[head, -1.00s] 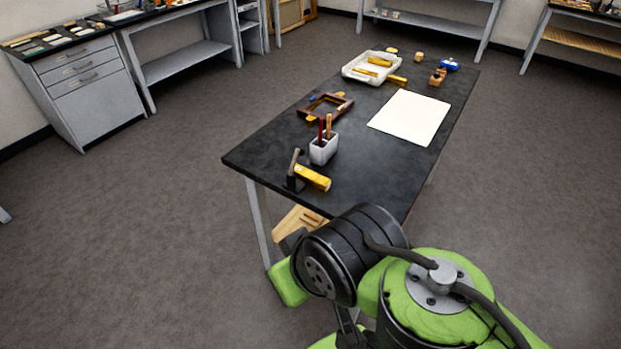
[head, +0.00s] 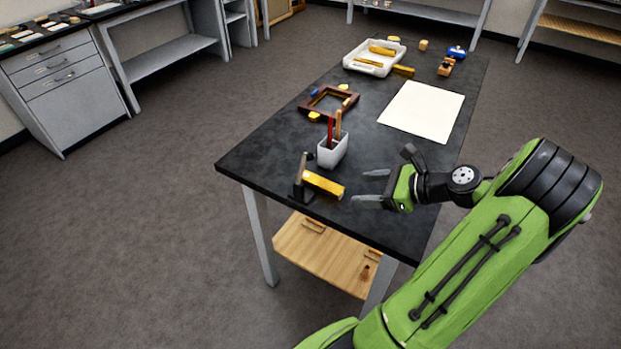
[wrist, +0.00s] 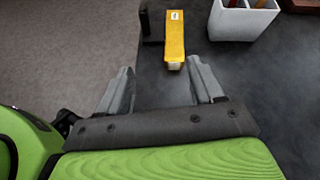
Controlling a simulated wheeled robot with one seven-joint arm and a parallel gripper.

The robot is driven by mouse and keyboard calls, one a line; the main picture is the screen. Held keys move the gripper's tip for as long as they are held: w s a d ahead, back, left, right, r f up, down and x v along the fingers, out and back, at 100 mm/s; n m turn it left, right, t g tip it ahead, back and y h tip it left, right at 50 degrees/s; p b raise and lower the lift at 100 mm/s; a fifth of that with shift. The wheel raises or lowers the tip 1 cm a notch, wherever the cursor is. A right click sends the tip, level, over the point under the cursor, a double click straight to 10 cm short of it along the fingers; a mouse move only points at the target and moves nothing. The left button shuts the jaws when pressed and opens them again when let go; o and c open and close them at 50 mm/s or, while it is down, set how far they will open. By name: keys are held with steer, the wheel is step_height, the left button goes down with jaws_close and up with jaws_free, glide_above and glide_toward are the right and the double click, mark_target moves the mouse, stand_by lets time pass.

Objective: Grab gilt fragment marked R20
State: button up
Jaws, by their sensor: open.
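A gilt fragment (head: 323,184), a yellow-gold bar, lies at the near left end of the black table, its far end by a dark upright stand (head: 302,174). In the wrist view the gilt bar (wrist: 174,38) carries a small white label (wrist: 175,15), too small to read. Other gilt pieces lie farther back, one beside the white tray (head: 403,71); their marks are not readable. My gripper (head: 362,187) is open and empty, just right of the near bar. In the wrist view, the bar's near end is ahead of the open fingers (wrist: 163,85), not between them.
A white cup (head: 332,153) with brushes stands behind the bar. A brown frame (head: 329,100), a white sheet (head: 421,111) and a white tray (head: 372,62) lie farther back. The table's (head: 262,152) left edge is close to the stand.

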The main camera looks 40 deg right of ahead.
steer(key=shift+s+d+f+m+t, duration=0.15)
steer(key=shift+s+d+m+t, duration=0.2)
steer(key=shift+d+m, duration=0.2)
steer(key=shift+s+d+f+m+t, duration=0.1)
steer(key=shift+s+d+m+t, duration=0.25)
steer(key=shift+d+m, duration=0.15)
steer(key=shift+d+h, duration=0.15)
steer(key=shift+h, duration=0.15)
steer(key=b, duration=0.4)
glide_toward(322, 183)
steer(key=x, duration=0.4)
steer(key=shift+d, duration=0.15)
steer(key=b+x, duration=0.2)
steer(key=x, duration=0.3)
steer(key=shift+f+b, duration=0.1)
steer(key=shift+b, duration=0.25)
steer(key=shift+w, duration=0.25)
steer(key=shift+s, duration=0.15)
steer(key=shift+c, duration=0.6)
steer(key=c, duration=0.9)
